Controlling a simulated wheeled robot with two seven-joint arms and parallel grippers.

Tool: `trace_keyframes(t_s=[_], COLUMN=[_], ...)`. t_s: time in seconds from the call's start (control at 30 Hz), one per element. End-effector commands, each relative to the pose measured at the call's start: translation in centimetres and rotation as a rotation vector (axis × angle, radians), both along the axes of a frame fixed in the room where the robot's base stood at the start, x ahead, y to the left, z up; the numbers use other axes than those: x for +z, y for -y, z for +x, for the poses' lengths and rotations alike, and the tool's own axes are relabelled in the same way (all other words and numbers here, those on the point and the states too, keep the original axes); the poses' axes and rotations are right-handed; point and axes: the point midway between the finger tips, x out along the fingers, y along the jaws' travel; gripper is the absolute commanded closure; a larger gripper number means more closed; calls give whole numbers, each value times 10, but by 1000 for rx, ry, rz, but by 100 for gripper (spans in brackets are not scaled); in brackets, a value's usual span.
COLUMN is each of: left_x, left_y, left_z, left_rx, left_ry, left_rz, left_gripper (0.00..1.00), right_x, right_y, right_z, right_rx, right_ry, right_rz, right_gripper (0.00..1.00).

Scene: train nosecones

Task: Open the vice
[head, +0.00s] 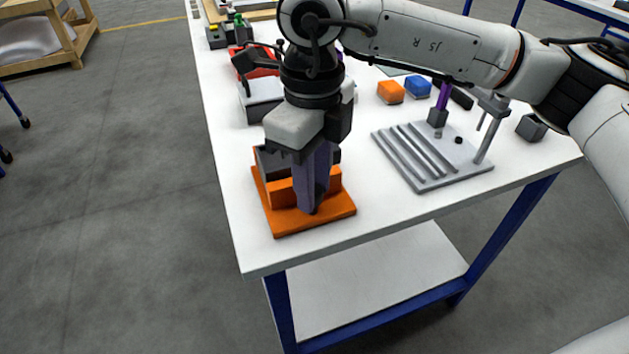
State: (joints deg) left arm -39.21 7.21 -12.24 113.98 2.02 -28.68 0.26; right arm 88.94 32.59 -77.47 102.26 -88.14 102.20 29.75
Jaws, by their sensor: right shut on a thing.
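The vice has an orange base (290,222) and sits near the front left corner of the white table. An orange jaw block (283,192) stands on the base, with a dark grey part behind it. My right gripper (313,205) points down over the vice, its purple fingers in front of the orange block. It is shut on a part of the vice, which the fingers mostly hide. How far apart the vice jaws stand is hidden. My left gripper is not in view.
A grey slotted plate (430,160) with an upright post lies to the right of the vice. Orange (390,92) and blue (418,87) blocks stand behind it. A red bin (262,65) is farther back. The white tabletop (375,205) is clear between vice and plate.

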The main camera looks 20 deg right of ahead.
Motion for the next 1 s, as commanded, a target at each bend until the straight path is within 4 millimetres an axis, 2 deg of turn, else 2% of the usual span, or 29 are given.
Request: trace_keyframes(t_s=[0.03, 0.13, 0.83, 1.0], left_x=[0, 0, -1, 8], left_y=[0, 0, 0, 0], left_z=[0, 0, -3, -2], left_rx=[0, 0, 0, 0], left_ry=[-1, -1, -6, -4], left_rz=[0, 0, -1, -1], left_gripper=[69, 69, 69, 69], right_x=[5, 5, 4, 7], right_y=[-3, -3, 1, 2], right_z=[5, 5, 5, 5], right_rx=[-1, -2, -11, -72], right_ry=[20, 20, 16, 15], right_rz=[13, 12, 4, 3], right_gripper=[70, 55, 55, 55])
